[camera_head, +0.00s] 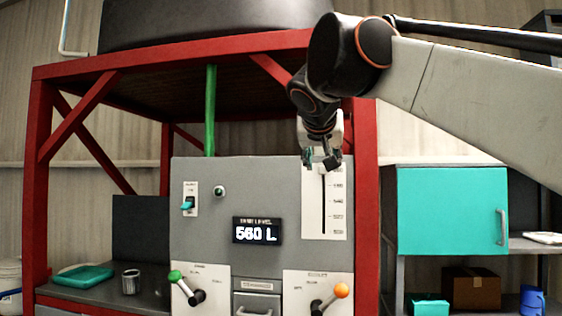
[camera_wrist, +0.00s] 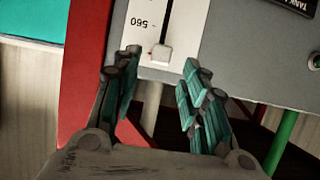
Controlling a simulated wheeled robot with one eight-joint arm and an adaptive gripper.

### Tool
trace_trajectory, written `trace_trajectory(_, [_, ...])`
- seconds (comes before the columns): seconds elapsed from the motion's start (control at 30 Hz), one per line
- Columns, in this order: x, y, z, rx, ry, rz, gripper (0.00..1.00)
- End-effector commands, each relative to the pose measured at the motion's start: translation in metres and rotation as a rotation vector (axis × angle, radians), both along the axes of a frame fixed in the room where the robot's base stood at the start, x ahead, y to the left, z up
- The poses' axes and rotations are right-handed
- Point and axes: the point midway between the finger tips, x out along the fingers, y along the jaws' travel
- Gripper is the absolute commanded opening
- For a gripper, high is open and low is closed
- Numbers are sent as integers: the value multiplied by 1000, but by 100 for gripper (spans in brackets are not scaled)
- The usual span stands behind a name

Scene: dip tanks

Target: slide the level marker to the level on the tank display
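The tank display (camera_head: 257,231) reads 560 L. The level scale (camera_head: 338,205) is a white plate with a dark vertical slot at the panel's upper right. In the wrist view, where the scale appears upside down, the pale level marker (camera_wrist: 161,53) sits at the slot's upper end, a little above the 560 label (camera_wrist: 144,22). My gripper (camera_head: 321,161) is at the top of the scale and largely hides the marker in the head view. In the wrist view my gripper (camera_wrist: 160,64) is open, with the marker between its fingertips and gaps on both sides.
The grey panel (camera_head: 209,247) also has a teal switch (camera_head: 187,204), a green-knobbed lever (camera_head: 176,276) and an orange-knobbed lever (camera_head: 341,290). A red frame post (camera_head: 366,220) stands just right of the scale. A teal cabinet (camera_head: 450,210) is farther right.

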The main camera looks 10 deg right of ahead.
Motion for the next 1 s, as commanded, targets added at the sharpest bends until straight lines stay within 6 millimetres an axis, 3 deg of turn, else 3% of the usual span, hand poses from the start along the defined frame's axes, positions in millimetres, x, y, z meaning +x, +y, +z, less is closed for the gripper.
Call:
trace_trajectory(0.23, [28,-10,-12,0,0,-1,40])
trace_trajectory(0.63, [35,-12,-16,0,0,0,40])
trace_trajectory(0.67, [35,-12,-16,0,0,0,38])
trace_trajectory(0.83, [35,-12,-16,0,0,0,0])
trace_trajectory(1.0, [35,-12,-16,0,0,0,0])
